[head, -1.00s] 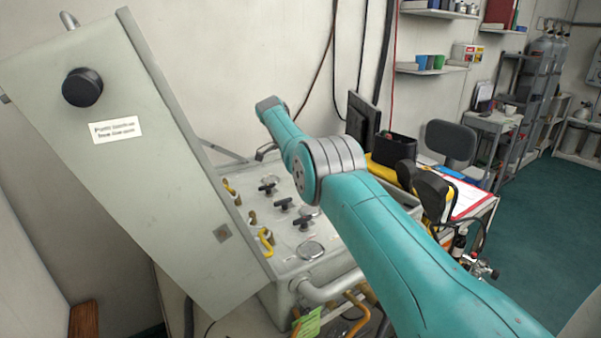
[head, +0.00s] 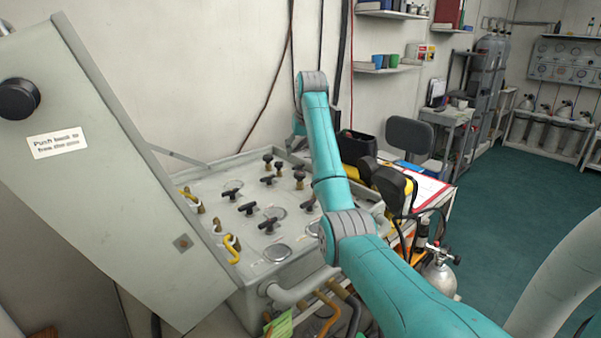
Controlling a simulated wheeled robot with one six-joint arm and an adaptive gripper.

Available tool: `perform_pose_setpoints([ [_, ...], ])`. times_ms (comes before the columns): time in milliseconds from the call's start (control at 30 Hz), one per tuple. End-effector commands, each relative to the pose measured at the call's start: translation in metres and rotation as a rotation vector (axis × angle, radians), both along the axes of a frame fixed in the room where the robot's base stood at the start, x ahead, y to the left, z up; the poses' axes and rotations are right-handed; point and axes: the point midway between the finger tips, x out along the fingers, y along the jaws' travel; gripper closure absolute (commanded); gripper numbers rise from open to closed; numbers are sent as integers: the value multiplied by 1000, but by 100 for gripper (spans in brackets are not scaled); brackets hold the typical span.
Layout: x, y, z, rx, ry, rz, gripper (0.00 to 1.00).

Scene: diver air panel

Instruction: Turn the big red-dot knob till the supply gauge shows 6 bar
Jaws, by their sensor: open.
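The air panel (head: 222,178) lies in a grey case left of my arm in the head view. Several black T-handled knobs stand on it, such as a near one (head: 268,225) and a middle one (head: 247,208). Taller round-topped knobs (head: 268,161) stand toward the back. A round gauge (head: 278,252) is set in the near part. I cannot read it or tell whether it is the supply gauge. No red dot is discernible on any knob. My arm rises at the panel's right side and hides part of it. My gripper does not show.
The case's raised grey lid (head: 90,170) stands on the left, with a black knob (head: 18,98), a label and a thin stay (head: 180,155). A desk, chair (head: 410,135) and gas cylinder (head: 440,275) are right; green floor (head: 520,190) is open.

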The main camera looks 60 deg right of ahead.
Motion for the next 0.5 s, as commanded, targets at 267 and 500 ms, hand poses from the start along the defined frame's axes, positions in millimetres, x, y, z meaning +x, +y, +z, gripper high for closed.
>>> perform_pose_setpoints([
  [267, -17, 0, 5, -52, -14, 158, 31],
  [500, -7, -6, -24, -50, -11, 158, 31],
])
